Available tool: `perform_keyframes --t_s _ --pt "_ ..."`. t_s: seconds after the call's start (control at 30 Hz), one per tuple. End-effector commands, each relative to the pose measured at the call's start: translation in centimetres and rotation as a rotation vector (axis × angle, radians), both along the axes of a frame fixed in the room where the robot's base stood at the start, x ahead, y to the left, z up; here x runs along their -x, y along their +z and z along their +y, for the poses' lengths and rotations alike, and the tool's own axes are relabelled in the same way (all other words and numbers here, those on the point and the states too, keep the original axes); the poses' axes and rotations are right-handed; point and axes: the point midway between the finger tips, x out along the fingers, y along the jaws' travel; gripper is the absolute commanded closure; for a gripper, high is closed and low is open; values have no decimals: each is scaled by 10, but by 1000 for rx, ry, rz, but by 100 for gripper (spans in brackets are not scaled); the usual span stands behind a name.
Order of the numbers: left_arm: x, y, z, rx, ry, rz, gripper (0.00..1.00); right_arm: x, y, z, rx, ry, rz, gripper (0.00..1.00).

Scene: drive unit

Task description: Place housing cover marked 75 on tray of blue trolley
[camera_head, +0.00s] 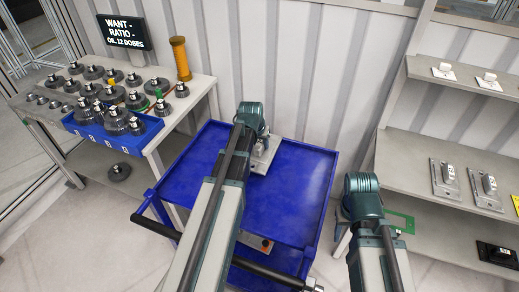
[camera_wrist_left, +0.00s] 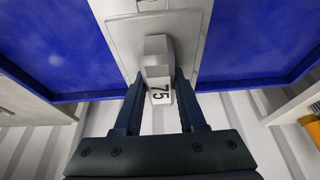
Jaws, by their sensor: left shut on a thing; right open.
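My left gripper (camera_wrist_left: 160,105) is shut on the housing cover (camera_wrist_left: 120,28), a grey plate with a raised block marked 75. In the head view the cover (camera_head: 268,150) is over the back part of the blue trolley's tray (camera_head: 300,205), partly hidden by my left arm. I cannot tell whether it touches the tray. My right gripper (camera_head: 358,190) is right of the trolley, away from any cover; its fingertips are hard to make out.
A table at left holds several gear parts, a blue bin (camera_head: 88,127), an orange cylinder (camera_head: 180,58) and a sign (camera_head: 120,31). Shelves at right hold more covers (camera_head: 444,178) and a black item (camera_head: 497,254). The tray's right side is clear.

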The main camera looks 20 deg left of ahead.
Motion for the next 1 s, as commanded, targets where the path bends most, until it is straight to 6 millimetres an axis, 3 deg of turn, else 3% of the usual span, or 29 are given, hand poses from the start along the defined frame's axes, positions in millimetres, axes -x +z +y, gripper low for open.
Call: perform_keyframes --t_s 0.07,0.3,0.77,0.8,0.93,1.0 --pt "-6 -1 10 0 2 -1 100 0 -1 0 0 0 0 50" --pt "-4 -36 7 0 0 -1 100 0 -36 0 0 0 0 50" --pt "-4 -40 7 -1 0 -1 100 0 -40 0 0 0 0 50" --pt "-3 -39 7 -1 0 0 57 0 -39 0 0 0 0 50" --pt "-3 -39 7 -1 0 0 33 0 -39 0 0 0 0 50" --pt "-3 -39 7 -1 0 0 30 0 -39 0 0 0 0 50"
